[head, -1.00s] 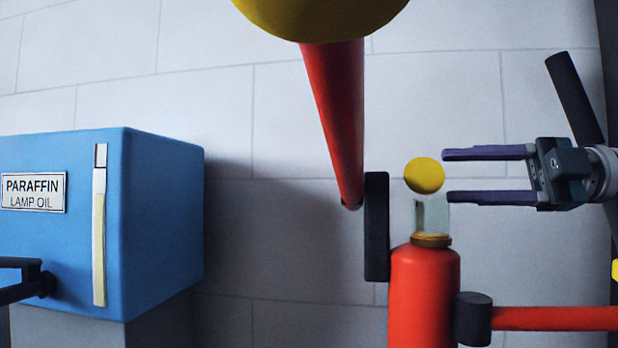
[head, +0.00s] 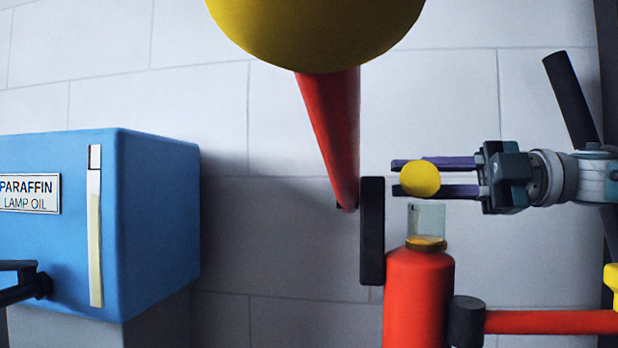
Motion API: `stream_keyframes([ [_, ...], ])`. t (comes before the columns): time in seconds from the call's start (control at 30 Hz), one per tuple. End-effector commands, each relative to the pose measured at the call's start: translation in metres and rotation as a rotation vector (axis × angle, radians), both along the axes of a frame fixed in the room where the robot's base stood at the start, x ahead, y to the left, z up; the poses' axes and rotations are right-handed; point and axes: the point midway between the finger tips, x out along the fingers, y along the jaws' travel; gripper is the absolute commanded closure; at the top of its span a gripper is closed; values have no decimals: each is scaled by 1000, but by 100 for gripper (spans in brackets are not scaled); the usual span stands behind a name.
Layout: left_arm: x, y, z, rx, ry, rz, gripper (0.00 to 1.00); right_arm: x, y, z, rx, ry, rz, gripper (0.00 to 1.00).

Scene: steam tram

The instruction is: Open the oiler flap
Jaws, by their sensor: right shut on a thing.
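The oiler (head: 418,295) is a red upright body with a clear glass cup (head: 426,218) on top and amber oil low in it. A small round yellow knob (head: 419,179), which seems to be the oiler flap's, sits just above the glass. My right gripper (head: 410,180) comes in from the right with its purple fingers level, one above the other. It is shut on the yellow knob, which covers part of the fingers. The flap's hinge is not clear to see.
A large yellow ball (head: 315,30) on a red lever (head: 335,130) hangs close above. A black upright bar (head: 372,230) stands just left of the oiler. A red pipe (head: 550,322) runs right from it. A blue paraffin box (head: 150,230) stands at left.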

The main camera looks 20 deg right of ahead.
Motion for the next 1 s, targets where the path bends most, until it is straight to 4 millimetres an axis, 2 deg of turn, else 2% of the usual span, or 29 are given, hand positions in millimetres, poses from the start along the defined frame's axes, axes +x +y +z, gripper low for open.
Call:
stream_keyframes([
  [0.03, 0, 0, 0, 0, 0, 0, 63, 0, 0, 0, 0, 0, 0, 88],
  [0.13, 0, 0, 0, 0, 0, 0, 63, 0, 0, 0, 0, 0, 0, 99],
  [0.17, 0, 0, 0, 0, 0, 0, 63, 0, 0, 0, 0, 0, 0, 100],
  [0.47, 0, 0, -1, 0, 0, 0, 63, 0, 0, 0, -2, -3, 0, 100],
  [0.7, 0, 0, -17, 0, 0, 0, 63, -5, 3, 4, -113, -187, 1, 100],
  [0.97, 0, 0, -14, 0, 0, 0, 63, -5, 3, 6, -120, -195, 0, 100],
  [1.0, 0, 0, -14, 0, 0, 0, 63, -5, 3, 6, -120, -195, 0, 71],
])
